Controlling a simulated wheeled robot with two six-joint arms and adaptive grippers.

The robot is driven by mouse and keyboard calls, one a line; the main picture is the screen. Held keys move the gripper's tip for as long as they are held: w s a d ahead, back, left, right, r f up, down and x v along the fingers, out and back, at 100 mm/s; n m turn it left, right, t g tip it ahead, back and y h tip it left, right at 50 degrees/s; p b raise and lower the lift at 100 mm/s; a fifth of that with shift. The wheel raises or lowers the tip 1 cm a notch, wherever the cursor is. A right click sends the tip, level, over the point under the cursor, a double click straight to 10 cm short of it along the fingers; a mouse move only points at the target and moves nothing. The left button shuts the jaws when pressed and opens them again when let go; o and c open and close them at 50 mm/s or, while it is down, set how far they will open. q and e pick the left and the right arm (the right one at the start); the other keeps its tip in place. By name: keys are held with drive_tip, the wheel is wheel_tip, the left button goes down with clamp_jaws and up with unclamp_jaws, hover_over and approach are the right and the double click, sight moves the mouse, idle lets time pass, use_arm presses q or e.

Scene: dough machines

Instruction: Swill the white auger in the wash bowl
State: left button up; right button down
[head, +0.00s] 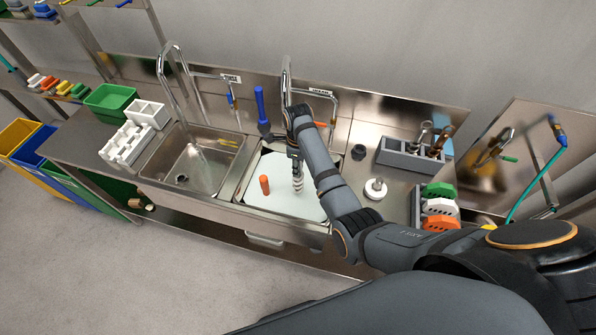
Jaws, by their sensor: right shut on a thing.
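The wash bowl (283,203) is the right-hand sink basin under the "WASH" label, with pale, milky liquid inside. My right gripper (294,152) is above it, near its back right side, pointing down and shut on the white auger (297,178). The auger hangs roughly upright with its spiral part below the jaws. Its lower end is over or in the liquid; I cannot tell how deep. The gripper and forearm hide the auger's top and part of the bowl's right side. My left gripper is not in view.
An orange piece (264,184) stands up in the bowl, left of the auger. The rinse basin (190,165) is to the left. A tall tap (286,85) and a blue-handled brush (260,104) stand behind. A white round part (375,188) sits on the right counter.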

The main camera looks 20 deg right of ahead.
drive_tip(key=shift+r, duration=2.7)
drive_tip(key=shift+r, duration=2)
